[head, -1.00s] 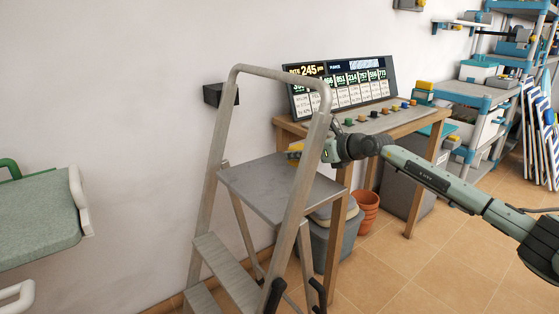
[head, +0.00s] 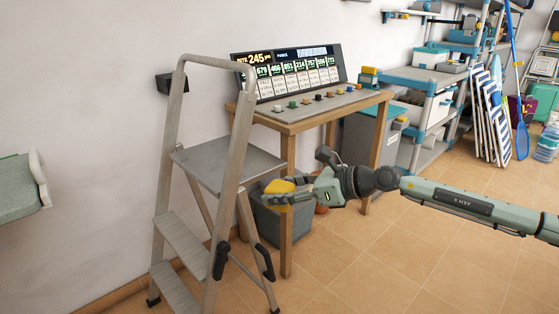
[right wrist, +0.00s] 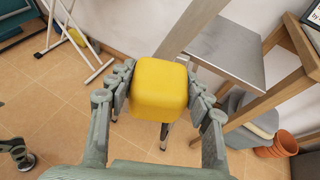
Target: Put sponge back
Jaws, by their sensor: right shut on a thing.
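The yellow sponge (head: 280,186) is a block with rounded edges. My right gripper (head: 289,194) is shut on it and holds it in the air, in front of the table's near leg and to the right of the stepladder in the head view. In the right wrist view the sponge (right wrist: 158,90) sits between both fingers (right wrist: 160,92), one on each side, and hides what lies behind it. My left gripper is not in view.
A metal stepladder (head: 238,165) stands at the left. Beside it is a wooden table (head: 290,128) with a display panel (head: 290,75), above a grey bin (head: 297,228). Blue-grey shelves (head: 430,88) stand further back.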

